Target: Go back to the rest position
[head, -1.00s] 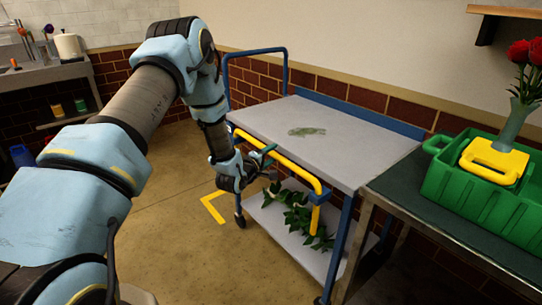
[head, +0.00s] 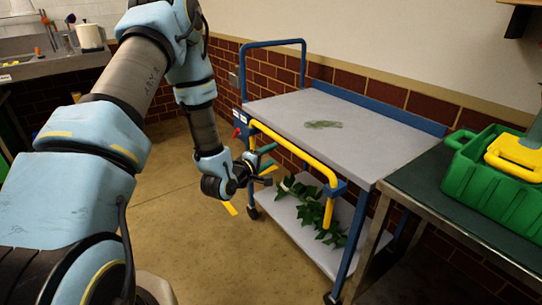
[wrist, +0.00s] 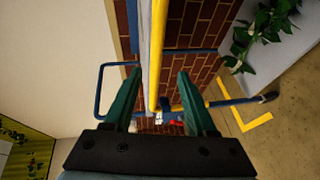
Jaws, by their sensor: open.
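My gripper (head: 266,160) is open and empty beside the left end of the cart's yellow handle in the head view. In the wrist view its two green fingers (wrist: 160,103) point toward the yellow handle (wrist: 158,55), which appears between them. I cannot tell whether they touch it. The yellow handle also shows in the head view (head: 298,153), along the near edge of the cart's grey top (head: 360,140).
Leafy green stems (head: 320,212) lie on the cart's lower shelf (head: 290,222). A dark green table (head: 440,200) with a green caddy (head: 475,170) stands at the right. The floor (head: 190,235) left of the cart is clear.

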